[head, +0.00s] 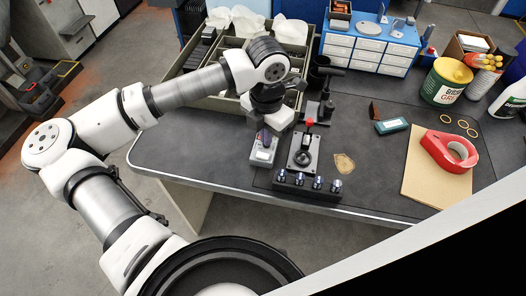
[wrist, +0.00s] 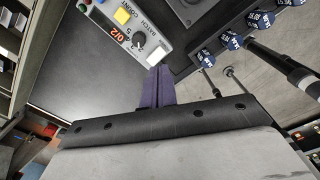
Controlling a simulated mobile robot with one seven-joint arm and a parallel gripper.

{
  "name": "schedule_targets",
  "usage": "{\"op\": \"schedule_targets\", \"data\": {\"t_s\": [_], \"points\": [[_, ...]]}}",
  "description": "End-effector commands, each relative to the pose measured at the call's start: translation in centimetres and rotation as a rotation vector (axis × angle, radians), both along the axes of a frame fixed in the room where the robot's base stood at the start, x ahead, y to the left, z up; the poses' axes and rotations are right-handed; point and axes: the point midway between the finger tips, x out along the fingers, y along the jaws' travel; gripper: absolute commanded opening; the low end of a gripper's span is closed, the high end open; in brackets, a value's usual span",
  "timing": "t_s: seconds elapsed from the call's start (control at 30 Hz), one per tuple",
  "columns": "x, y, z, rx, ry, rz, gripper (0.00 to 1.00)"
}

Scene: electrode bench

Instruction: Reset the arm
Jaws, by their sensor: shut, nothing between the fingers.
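My arm reaches over the bench from the left in the head view. My gripper (head: 264,135) points down just above the small grey counter box (head: 263,157), to the left of the joystick box. In the wrist view my gripper (wrist: 160,72) shows two purple fingers pressed together, with nothing between them. The counter box (wrist: 148,22) lies just beyond the fingertips there, with a yellow button, a knob and a red display. I cannot tell whether the fingertips touch it.
The joystick box (head: 303,156) with a red-topped lever stands right of my gripper. A divided tray (head: 222,104) lies behind my arm. A blue drawer cabinet (head: 367,47), a green can (head: 446,82) and a red tape dispenser (head: 449,151) stand farther right. The bench's front left is clear.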

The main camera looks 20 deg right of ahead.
Motion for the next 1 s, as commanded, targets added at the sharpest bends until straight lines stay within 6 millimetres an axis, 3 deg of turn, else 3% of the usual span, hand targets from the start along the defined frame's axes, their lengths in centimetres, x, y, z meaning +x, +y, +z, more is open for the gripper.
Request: {"op": "schedule_targets", "data": {"t_s": [0.2,0.77,0.87,0.97,1.0], "points": [[0.0,0.0,1.2,0.001,0.0,0.0,0.0],[0.0,0.0,1.3,-0.002,0.0,-0.001,0.0],[-0.9,-1.6,2.5,-0.09,0.024,-0.024,0.0],[-2.9,-4.8,5.7,-0.291,0.079,-0.073,0.0],[-3.9,-6.2,7.8,-0.401,0.106,-0.099,0.0]]}}
